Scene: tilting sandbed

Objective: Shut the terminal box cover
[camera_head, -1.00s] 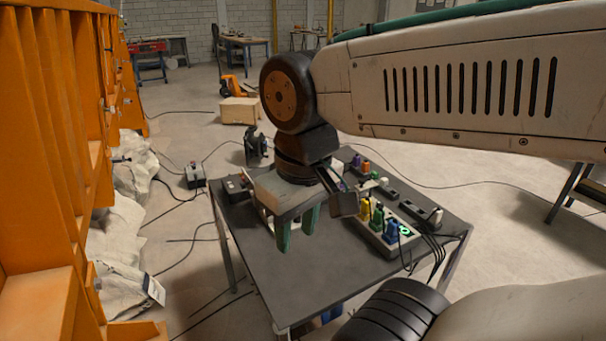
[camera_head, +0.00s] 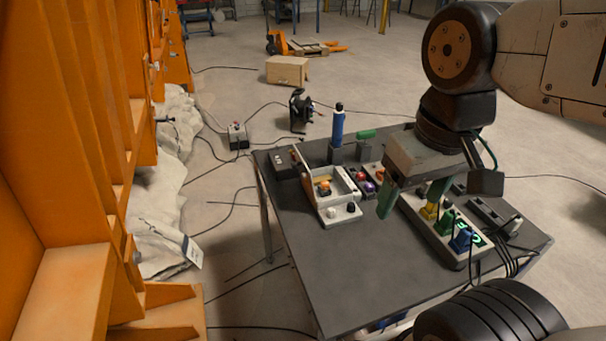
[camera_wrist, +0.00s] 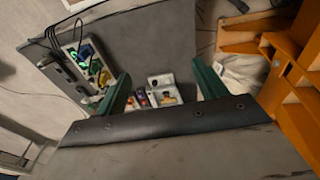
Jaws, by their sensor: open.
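The terminal box (camera_head: 330,192) is a small pale open-topped box near the left edge of the dark table (camera_head: 345,270). Its cover (camera_head: 305,175) appears to stand raised along the left side, and orange parts show inside. In the wrist view the box (camera_wrist: 161,88) lies beyond and between the fingers. My gripper (camera_head: 412,198) hangs to the right of the box, above the table, with green fingers apart and nothing between them. It also shows in the wrist view (camera_wrist: 164,88). The far finger is partly hidden in the head view.
A power strip with coloured plugs (camera_head: 447,228) lies to the right, near and below my gripper. Orange steelwork (camera_head: 75,150) rises at the left. The front of the table is clear.

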